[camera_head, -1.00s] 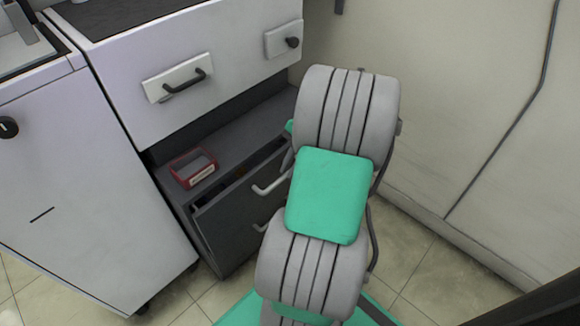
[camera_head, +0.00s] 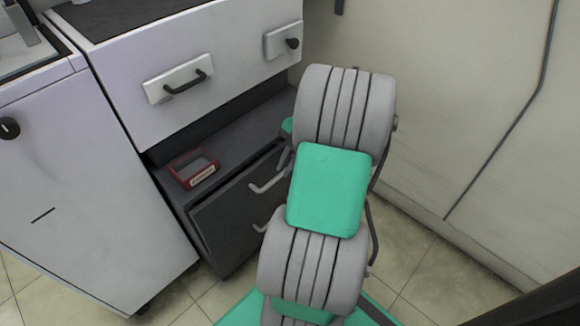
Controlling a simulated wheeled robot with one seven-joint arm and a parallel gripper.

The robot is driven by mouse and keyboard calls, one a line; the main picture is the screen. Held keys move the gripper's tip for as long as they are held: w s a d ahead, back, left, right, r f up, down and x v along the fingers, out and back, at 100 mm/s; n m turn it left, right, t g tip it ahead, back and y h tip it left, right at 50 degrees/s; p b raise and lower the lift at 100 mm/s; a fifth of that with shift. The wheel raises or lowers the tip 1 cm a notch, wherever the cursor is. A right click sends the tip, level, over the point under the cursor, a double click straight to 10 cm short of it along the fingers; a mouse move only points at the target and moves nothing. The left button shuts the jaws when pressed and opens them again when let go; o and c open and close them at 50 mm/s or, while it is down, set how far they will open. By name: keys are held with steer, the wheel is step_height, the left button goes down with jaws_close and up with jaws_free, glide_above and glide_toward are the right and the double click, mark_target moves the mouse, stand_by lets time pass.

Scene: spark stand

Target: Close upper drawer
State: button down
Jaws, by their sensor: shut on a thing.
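The dark grey drawer unit stands under the white counter, with the upper drawer (camera_head: 232,206) at its top. Its front is nearly flush with the unit, and only a thin dark gap shows along its top edge. The light grey upper drawer handle (camera_head: 264,186) sticks out from the front, and its right end goes behind my arm. My gripper (camera_head: 285,165) is at that right end, mostly hidden behind my grey and green arm. Only a little of its green body and a grey finger shows. It is shut at the handle; the grasp itself is hidden.
A small red-rimmed box (camera_head: 194,168) sits on top of the drawer unit. A lower handle (camera_head: 261,227) sticks out below. A white counter drawer (camera_head: 200,75) with a dark handle overhangs the unit. A white cabinet (camera_head: 85,190) stands left, and a wall (camera_head: 450,110) stands right.

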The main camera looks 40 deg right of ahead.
steer(key=shift+w, duration=1.15)
steer(key=c, duration=1.5)
jaws_free()
steer(key=shift+s, duration=0.1)
steer(key=shift+o, duration=0.2)
steer(key=p+v, duration=0.3)
steer(key=v, duration=0.4)
steer(key=shift+d+r+p, duration=0.2)
steer(key=shift+r+p, duration=0.15)
steer(key=shift+p, duration=0.05)
